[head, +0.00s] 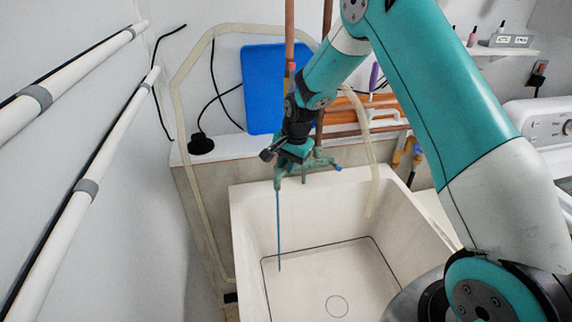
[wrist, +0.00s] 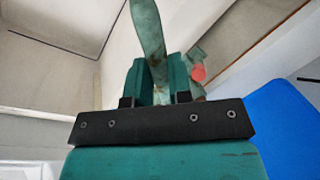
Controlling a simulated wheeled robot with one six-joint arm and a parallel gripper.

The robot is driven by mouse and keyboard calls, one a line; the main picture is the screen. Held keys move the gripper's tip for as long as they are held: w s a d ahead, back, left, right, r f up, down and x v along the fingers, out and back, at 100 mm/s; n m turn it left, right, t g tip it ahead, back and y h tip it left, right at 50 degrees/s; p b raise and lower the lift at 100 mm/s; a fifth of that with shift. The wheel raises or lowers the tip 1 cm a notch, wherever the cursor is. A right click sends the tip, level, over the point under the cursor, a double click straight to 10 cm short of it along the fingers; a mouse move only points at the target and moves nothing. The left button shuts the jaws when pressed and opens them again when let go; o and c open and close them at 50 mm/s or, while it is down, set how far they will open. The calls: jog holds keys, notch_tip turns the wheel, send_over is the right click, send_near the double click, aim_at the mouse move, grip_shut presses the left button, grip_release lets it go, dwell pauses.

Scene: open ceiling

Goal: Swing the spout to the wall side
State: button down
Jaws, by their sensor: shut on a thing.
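The spout (head: 279,181) is a green, worn metal tube on the tap at the back of the white sink. Its tip points down over the left part of the basin, and a thin blue stream of water falls from it. My gripper (head: 294,156) comes down from above at the tap. In the wrist view my gripper (wrist: 163,78) is shut on the spout (wrist: 148,30), with a teal finger on each side. A red-marked handle (wrist: 198,73) shows just right of the fingers. My gripper hides part of the tap in the head view.
The sink (head: 335,270) has free room inside. A pale hose (head: 370,190) hangs over its back right. A blue board (head: 262,85) leans behind, beside copper pipes (head: 289,35). White pipes (head: 60,210) run along the left wall. A washing machine (head: 545,120) stands right.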

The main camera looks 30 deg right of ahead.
jog(key=shift+w+d+r, duration=0.1)
jog(key=shift+r, duration=0.05)
jog(key=c, duration=1.1)
grip_release()
jog(key=shift+o, duration=0.2)
jog(key=s+d+r+b, duration=0.1)
jog(key=r+b, duration=0.1)
jog(key=r, duration=0.6)
jog(key=s+d+r+b, duration=0.1)
jog(key=s+r+b, duration=0.1)
jog(key=r, duration=0.7)
jog(key=shift+a, duration=0.1)
